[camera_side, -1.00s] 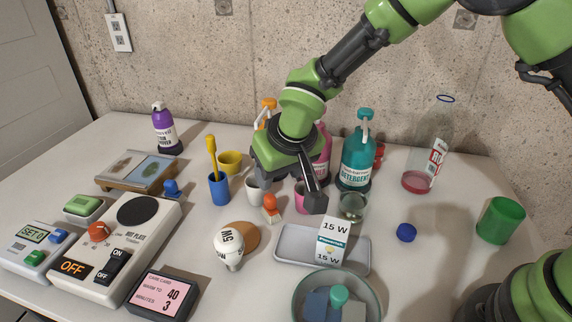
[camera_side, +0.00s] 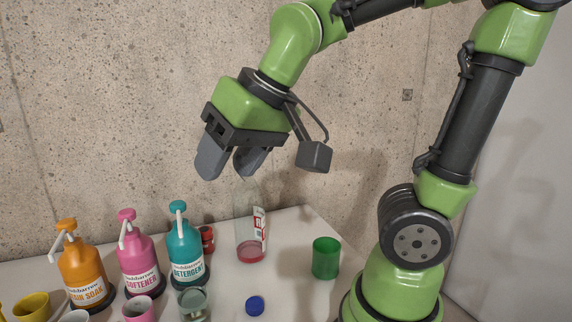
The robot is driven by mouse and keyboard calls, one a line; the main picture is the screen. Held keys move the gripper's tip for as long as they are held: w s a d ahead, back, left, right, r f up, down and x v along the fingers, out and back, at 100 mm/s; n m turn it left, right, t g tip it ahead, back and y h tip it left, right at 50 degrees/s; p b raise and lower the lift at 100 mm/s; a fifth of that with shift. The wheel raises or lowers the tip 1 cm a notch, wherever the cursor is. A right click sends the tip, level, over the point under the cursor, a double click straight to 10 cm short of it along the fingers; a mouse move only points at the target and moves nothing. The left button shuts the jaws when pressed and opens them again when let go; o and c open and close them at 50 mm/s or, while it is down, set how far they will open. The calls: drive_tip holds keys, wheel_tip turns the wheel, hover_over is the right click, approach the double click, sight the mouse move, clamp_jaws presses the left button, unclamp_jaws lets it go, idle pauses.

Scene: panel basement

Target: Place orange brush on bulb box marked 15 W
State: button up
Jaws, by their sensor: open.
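My gripper (camera_side: 229,166) is open and empty. It hangs high in front of the concrete wall, above the clear bottle (camera_side: 249,232) near the back of the table. Neither the orange brush nor the bulb box marked 15 W shows in the current view. Both lie outside the picture, which now takes in only the back right part of the table.
Orange (camera_side: 83,268), pink (camera_side: 140,262) and teal (camera_side: 184,248) pump bottles stand in a row at the left. A green cup (camera_side: 326,258), a blue cap (camera_side: 255,305) and a glass jar (camera_side: 193,304) stand nearby. The table's right part is mostly clear.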

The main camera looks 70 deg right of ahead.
drive_tip(key=s+t, duration=0.1)
drive_tip(key=s, duration=0.5)
drive_tip(key=shift+s+d+y, duration=0.2)
drive_tip(key=shift+d+y, duration=0.1)
drive_tip(key=shift+y, duration=0.1)
drive_tip(key=shift+s, duration=0.45)
